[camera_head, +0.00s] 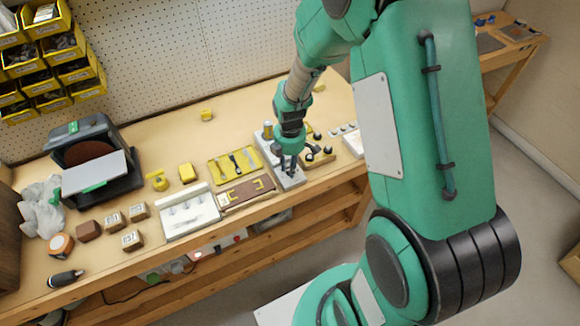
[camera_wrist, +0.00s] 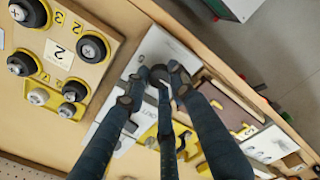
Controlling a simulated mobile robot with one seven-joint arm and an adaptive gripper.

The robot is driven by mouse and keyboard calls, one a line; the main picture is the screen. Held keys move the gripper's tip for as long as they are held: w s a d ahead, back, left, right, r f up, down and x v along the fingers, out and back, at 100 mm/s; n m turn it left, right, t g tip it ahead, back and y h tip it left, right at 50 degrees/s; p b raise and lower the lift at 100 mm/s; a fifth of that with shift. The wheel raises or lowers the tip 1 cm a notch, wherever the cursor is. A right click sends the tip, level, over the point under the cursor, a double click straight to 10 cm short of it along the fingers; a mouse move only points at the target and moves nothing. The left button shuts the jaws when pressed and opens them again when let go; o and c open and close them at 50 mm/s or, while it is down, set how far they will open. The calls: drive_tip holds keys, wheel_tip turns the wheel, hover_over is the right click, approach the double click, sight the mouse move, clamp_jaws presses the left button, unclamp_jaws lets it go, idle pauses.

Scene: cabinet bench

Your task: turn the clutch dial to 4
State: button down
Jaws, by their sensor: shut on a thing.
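My gripper (camera_head: 289,168) reaches down onto a pale grey plate (camera_head: 292,182) near the front edge of the bench. In the wrist view my dark gripper fingers (camera_wrist: 160,77) close around a small dark dial-like part (camera_wrist: 159,73) on this light plate (camera_wrist: 172,48). The fingers cover most of that part. I cannot read its setting or any number scale around it. Some lettering shows on the plate beside the fingers, partly hidden.
A wooden board (camera_wrist: 77,58) with several black round knobs and number labels lies beside the plate. On its other side lie a brown tray (camera_head: 233,198) and a yellow tool tray (camera_head: 217,173). A white panel (camera_head: 176,222) is farther left. The bench's front edge is close.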

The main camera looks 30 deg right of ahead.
drive_tip(key=shift+m+p, duration=0.3)
drive_tip(key=shift+m, duration=0.2)
drive_tip(key=shift+r+m+p, duration=0.1)
drive_tip(key=shift+m+p, duration=0.6)
drive_tip(key=shift+m, duration=0.5)
drive_tip(key=m+p, duration=0.1)
drive_tip(key=m, duration=0.2)
drive_tip(key=shift+m+p, duration=0.3)
drive_tip(key=shift+p, duration=0.05)
drive_tip(key=m+p, duration=0.1)
drive_tip(key=m, duration=0.2)
drive_tip(key=shift+m, duration=0.3)
drive_tip(key=m+p, duration=0.1)
drive_tip(key=m, duration=0.2)
drive_tip(key=shift+m+p, duration=0.3)
drive_tip(key=m+p, duration=0.1)
drive_tip(key=m, duration=0.5)
drive_tip(key=shift+p, duration=0.3)
drive_tip(key=m+p, duration=0.1)
drive_tip(key=m, duration=0.5)
drive_tip(key=shift+m, duration=0.3)
